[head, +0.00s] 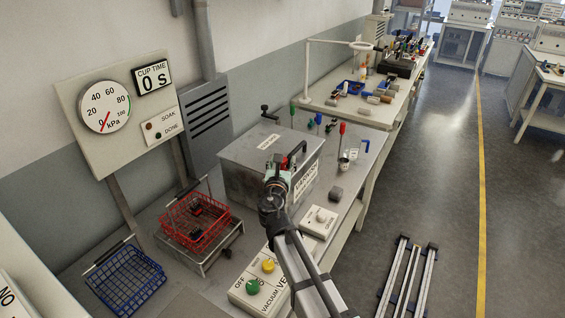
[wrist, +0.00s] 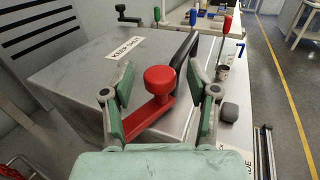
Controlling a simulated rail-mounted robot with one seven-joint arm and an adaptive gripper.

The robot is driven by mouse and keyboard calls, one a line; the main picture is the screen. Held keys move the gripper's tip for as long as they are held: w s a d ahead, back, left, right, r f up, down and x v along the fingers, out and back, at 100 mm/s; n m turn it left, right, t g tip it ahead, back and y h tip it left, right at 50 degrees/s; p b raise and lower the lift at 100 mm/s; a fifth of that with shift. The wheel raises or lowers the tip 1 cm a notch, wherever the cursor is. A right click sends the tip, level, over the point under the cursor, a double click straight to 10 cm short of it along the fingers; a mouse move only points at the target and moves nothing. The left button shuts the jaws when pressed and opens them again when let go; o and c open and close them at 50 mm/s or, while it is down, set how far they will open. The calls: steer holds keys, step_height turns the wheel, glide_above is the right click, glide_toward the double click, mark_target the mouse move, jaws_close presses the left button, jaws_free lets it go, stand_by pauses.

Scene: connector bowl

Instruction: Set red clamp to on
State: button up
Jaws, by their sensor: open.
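The red clamp (wrist: 160,84) is on the near edge of the grey metal box (wrist: 85,80), a round red knob on a red lever arm. The lever slants from lower left up toward the right in the wrist view. My gripper (wrist: 160,96) is open, with one green-padded finger on each side of the knob. Gaps show between the pads and the knob, so it is not gripped. In the head view my gripper (head: 279,183) is at the right front of the box (head: 245,160) and hides most of the clamp.
A black handle (wrist: 187,50) stands just beyond the knob. A grey block (wrist: 229,112) and a cup (wrist: 222,73) are to the right. Red (head: 193,222) and blue (head: 126,282) wire baskets and a vacuum control box (head: 245,297) lie left and near. A gauge panel (head: 92,100) reads zero.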

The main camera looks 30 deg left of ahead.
steer(key=v, duration=1.2)
steer(key=shift+w, duration=0.1)
steer(key=shift+c, duration=0.3)
